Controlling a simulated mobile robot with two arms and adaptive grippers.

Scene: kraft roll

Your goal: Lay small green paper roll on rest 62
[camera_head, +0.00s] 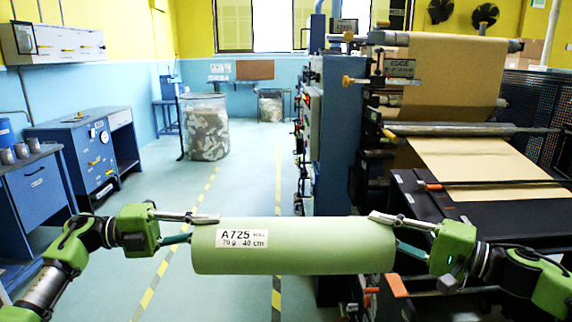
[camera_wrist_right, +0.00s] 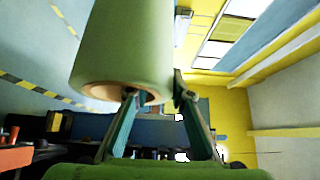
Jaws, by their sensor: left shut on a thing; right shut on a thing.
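The small green paper roll (camera_head: 300,255) lies level across the lower middle of the head view, with a white label reading A725, 79 g, 40 cm. My left gripper (camera_head: 205,228) is shut on its left end. My right gripper (camera_head: 385,232) is shut on its right end. In the right wrist view the roll (camera_wrist_right: 135,45) shows its open core end, with the fingers of my right gripper (camera_wrist_right: 150,98) at the rim of that end. The roll is held in the air above the floor. I cannot make out any rest marked 62.
A large machine with a kraft paper web (camera_head: 455,75) stands at the right, close to my right arm. Blue cabinets (camera_head: 85,150) line the left wall. A bin of paper scraps (camera_head: 204,128) stands further back. The floor aisle (camera_head: 245,180) between them is clear.

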